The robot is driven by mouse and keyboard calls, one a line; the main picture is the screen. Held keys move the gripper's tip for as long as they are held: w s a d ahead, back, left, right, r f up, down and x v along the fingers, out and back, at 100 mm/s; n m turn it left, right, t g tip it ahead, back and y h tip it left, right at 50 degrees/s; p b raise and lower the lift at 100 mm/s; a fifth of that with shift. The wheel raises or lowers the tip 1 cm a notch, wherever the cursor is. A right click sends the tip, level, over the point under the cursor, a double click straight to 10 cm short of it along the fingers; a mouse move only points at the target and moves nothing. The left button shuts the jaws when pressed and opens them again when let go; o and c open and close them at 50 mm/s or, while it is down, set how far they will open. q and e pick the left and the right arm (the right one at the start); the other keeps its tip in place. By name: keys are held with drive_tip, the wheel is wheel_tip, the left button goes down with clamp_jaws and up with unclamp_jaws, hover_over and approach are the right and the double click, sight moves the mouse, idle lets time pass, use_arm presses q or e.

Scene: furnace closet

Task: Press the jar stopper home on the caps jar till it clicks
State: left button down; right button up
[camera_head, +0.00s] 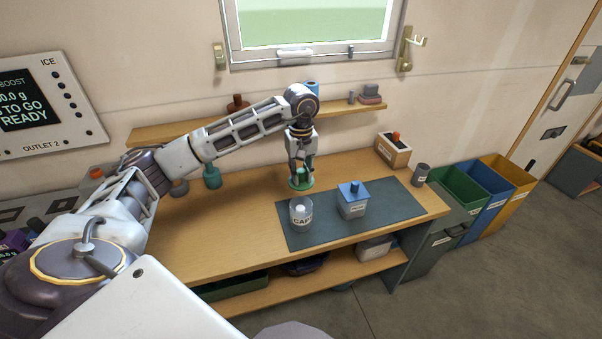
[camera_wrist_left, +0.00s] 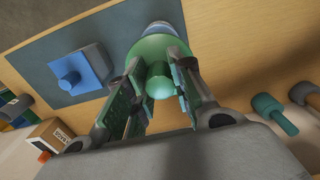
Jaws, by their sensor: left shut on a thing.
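The clear caps jar (camera_head: 301,219), labelled CAPS, stands on the grey mat (camera_head: 280,207) with its top open and something white inside. The green jar stopper (camera_head: 301,183) is a wide disc with a knob, and its knob is between the fingers of my left gripper (camera_head: 302,165). The gripper is shut on it, behind the jar in the head view. In the left wrist view, the stopper (camera_wrist_left: 150,52) fills the space between the fingers (camera_wrist_left: 158,95) and partly covers the jar (camera_wrist_left: 163,30) beyond. The stopper is apart from the jar. My right gripper is out of view.
A jar with a blue stopper (camera_head: 352,201) stands on the mat, right of the caps jar. A wooden box (camera_head: 394,151) and a dark cup (camera_head: 421,174) stand at the bench's right end. A teal stopper-like piece (camera_head: 212,177) stands at the back left. The bench front is clear.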

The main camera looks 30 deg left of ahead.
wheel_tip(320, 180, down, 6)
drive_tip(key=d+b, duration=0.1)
drive_tip(key=b, duration=0.5)
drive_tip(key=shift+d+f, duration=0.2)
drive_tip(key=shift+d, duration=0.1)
idle(0.7)
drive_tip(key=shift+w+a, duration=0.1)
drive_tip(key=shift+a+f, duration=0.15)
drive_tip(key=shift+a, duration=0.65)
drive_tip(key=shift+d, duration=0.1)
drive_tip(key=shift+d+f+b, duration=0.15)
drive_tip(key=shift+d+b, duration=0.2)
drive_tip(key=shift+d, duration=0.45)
